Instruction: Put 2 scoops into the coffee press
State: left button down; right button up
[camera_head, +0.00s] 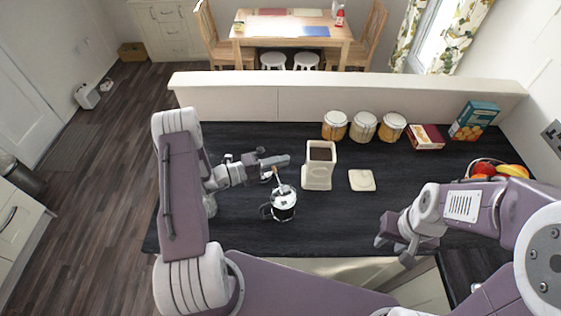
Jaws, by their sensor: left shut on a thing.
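The coffee press (283,206), a small glass jug with a dark handle on its left, stands on the dark counter. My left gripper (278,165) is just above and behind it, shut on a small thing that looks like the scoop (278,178). The scoop is at the press's top; its bowl and contents are too small to make out. The cream canister (318,176) stands open right of the gripper, with dark coffee (320,154) inside. Its square lid (361,180) lies flat to the right. My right gripper (395,250) looks open and empty near the counter's front edge.
Several lidded jars (363,127), a red box (426,137) and a blue box (473,121) stand along the back by the low wall (350,92). A fruit bowl (488,163) is at the right. The counter (340,215) between press and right gripper is clear.

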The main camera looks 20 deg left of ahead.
dwell(0.4)
pick_arm(q)
jog(key=s+d+r+m+t+p, duration=0.1)
jog(key=s+d+r+m+p, duration=0.1)
jog(key=r+m, duration=0.4)
jog(key=s+d+r+m+t+p, duration=0.1)
jog(key=s+d+r+m, duration=0.3)
jog(key=r+m, duration=0.3)
jog(key=shift+s+r+m+p, duration=0.3)
jog(key=shift+s+m, duration=0.45)
jog(key=shift+m, duration=0.65)
